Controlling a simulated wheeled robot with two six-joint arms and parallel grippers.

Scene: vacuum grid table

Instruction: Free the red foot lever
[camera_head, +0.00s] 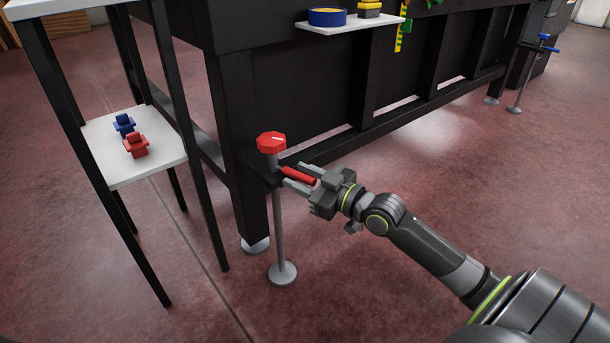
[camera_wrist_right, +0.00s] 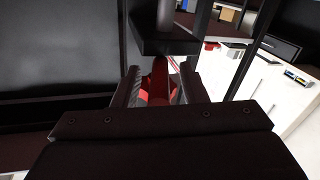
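The red foot lever (camera_head: 298,175) is a short red handle beside the near corner leg of the dark table, on a grey post with a round foot plate (camera_head: 282,272). A red knob (camera_head: 271,143) sits on top of this post. My right gripper (camera_head: 299,178) reaches in from the right, with one finger on each side of the red handle. The fingers look spread, with the handle between them. In the right wrist view the red lever (camera_wrist_right: 160,82) shows between the fingers, partly hidden by the gripper body. My left gripper is not in view.
A side stand with a white shelf (camera_head: 160,172) holds a blue piece (camera_head: 124,124) and a red piece (camera_head: 136,146) at the left. A small white ledge (camera_head: 345,25) holds a blue and yellow ring. A blue lever (camera_head: 541,48) stands at the far leg. The right floor is clear.

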